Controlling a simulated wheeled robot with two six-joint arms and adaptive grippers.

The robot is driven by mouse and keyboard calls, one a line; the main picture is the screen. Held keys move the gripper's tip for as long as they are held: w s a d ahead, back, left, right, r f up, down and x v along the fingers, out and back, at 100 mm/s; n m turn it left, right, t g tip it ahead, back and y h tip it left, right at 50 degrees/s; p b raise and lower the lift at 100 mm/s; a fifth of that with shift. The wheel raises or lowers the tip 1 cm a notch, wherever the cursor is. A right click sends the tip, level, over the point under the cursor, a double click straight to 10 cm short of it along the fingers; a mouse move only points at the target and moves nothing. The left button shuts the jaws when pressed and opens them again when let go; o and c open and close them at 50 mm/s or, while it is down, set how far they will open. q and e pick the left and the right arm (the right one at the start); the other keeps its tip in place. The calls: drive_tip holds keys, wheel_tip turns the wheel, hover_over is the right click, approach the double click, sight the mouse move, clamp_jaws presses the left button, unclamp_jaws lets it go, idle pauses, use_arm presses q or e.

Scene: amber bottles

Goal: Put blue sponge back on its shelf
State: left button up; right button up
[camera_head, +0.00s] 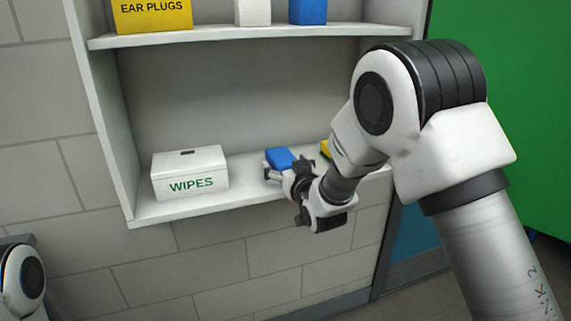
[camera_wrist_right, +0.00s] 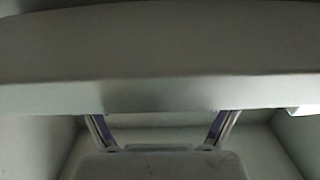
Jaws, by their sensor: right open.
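A small blue block (camera_head: 280,157), which looks like the blue sponge, is at the lower shelf (camera_head: 240,192), right of the wipes box. My right gripper (camera_head: 274,172) is at the front edge of that shelf, right by the block, with its jaws open. I cannot tell whether the block lies between the fingers or just behind them. In the right wrist view the two fingers (camera_wrist_right: 160,118) are spread apart under a pale horizontal board, and no blue block can be made out. My left gripper is not in view.
A white WIPES box (camera_head: 190,174) stands on the lower shelf at left. A yellow item (camera_head: 325,149) is partly hidden behind my right arm. The upper shelf (camera_head: 215,37) holds a yellow EAR PLUGS box (camera_head: 150,14), a white block (camera_head: 253,11) and another blue block (camera_head: 308,11).

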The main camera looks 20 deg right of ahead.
drive_tip(key=shift+r, duration=0.1)
drive_tip(key=shift+r, duration=0.25)
drive_tip(key=s+b, duration=0.2)
drive_tip(key=s, duration=0.9)
drive_tip(key=s+d+f+g, duration=0.1)
drive_tip(key=s+f+g, duration=0.3)
drive_tip(key=f, duration=0.6)
drive_tip(key=s+d+f+g+h, duration=0.1)
drive_tip(key=s+f+g, duration=0.3)
drive_tip(key=f, duration=0.7)
drive_tip(key=s+d+f+g, duration=0.1)
drive_tip(key=s+f+g, duration=0.1)
drive_tip(key=s+f, duration=0.6)
drive_tip(key=s+f+m+g, duration=0.1)
drive_tip(key=s+f+g, duration=0.6)
drive_tip(key=s+f, duration=0.8)
drive_tip(key=s+d, duration=0.1)
drive_tip(key=s, duration=0.2)
drive_tip(key=shift+s+g, duration=0.25)
drive_tip(key=shift+g, duration=0.05)
